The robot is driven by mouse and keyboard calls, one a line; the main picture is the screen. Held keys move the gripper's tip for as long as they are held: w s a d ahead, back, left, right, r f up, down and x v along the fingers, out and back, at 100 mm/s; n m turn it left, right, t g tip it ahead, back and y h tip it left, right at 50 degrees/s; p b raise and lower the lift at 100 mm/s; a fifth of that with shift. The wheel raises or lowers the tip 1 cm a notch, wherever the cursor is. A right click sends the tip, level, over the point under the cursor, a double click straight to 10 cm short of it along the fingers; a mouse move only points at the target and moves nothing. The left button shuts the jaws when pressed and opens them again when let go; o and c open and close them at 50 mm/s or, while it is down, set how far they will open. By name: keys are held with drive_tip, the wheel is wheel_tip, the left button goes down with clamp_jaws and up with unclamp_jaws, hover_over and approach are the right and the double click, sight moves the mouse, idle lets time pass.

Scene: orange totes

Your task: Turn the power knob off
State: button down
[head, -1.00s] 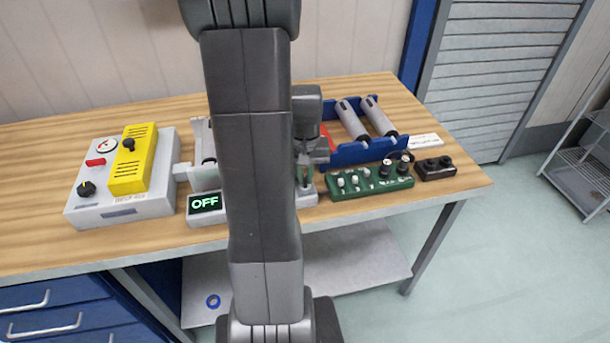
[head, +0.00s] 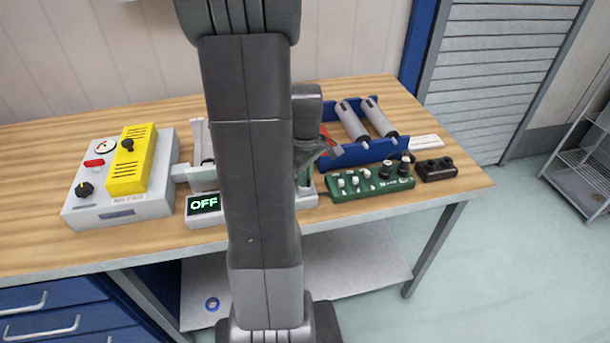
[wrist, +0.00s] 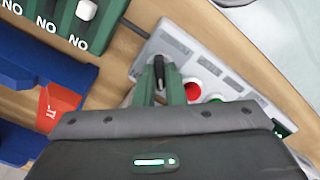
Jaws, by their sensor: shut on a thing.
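The grey control panel (wrist: 225,62) carries a black knob (wrist: 158,66), a red button (wrist: 194,91) and a green button (wrist: 215,98) in the wrist view. My gripper (wrist: 160,82) has its green fingers shut on the black knob, one on each side. In the head view my gripper (head: 305,178) is down at the panel and my arm hides the knob and most of the panel. The panel's display (head: 204,203) reads OFF in green letters.
A green box with knobs (head: 370,184) and a small black box (head: 436,169) stand to the right. A blue rack (head: 345,154) holding grey cylinders is behind. A grey box with a yellow unit (head: 131,165) stands at the left.

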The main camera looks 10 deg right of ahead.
drive_tip(key=shift+n, duration=0.7)
drive_tip(key=c, duration=1.5)
unclamp_jaws()
wheel_tip(320, 180, up, 14)
drive_tip(key=shift+f, duration=0.2)
wheel_tip(320, 180, down, 14)
drive_tip(key=shift+r, duration=0.15)
